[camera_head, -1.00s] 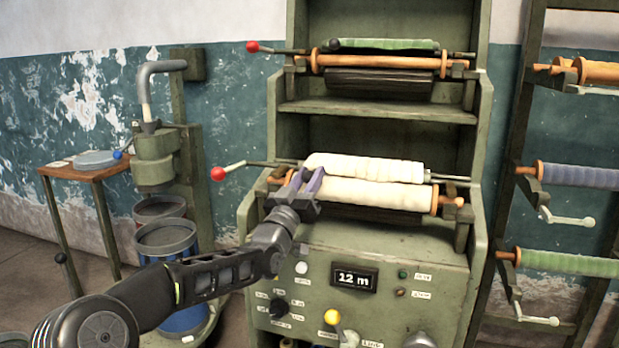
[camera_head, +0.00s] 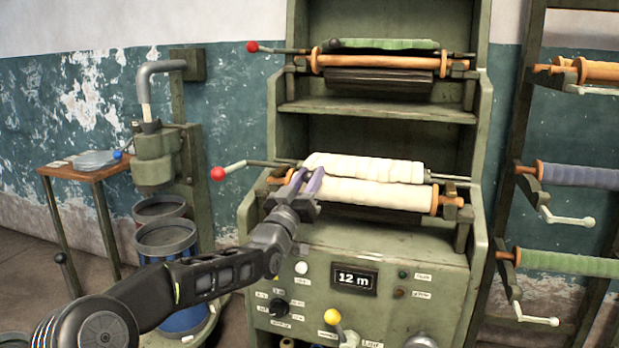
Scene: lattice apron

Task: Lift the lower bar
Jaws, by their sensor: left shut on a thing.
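The lower bar (camera_head: 269,164) is a thin grey rod with a red knob at its left end, in the lower bay of the green machine. Pale cream cloth (camera_head: 370,167) lies over its middle, just above a cream-wrapped roll (camera_head: 365,193) with orange end discs. My left gripper (camera_head: 311,178) reaches up from the lower left and is shut on the bar near the cloth's left end. The cloth and fingers hide the exact contact. The bar looks roughly level and very close to the roll; I cannot tell whether they touch. My right gripper is not in view.
An upper bar (camera_head: 283,50) with a red knob and green cloth sits in the upper bay, above a shelf (camera_head: 375,111). The front panel has a display (camera_head: 355,281) reading 12 m and a yellow-knobbed lever (camera_head: 332,317). A roll rack (camera_head: 513,170) stands right.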

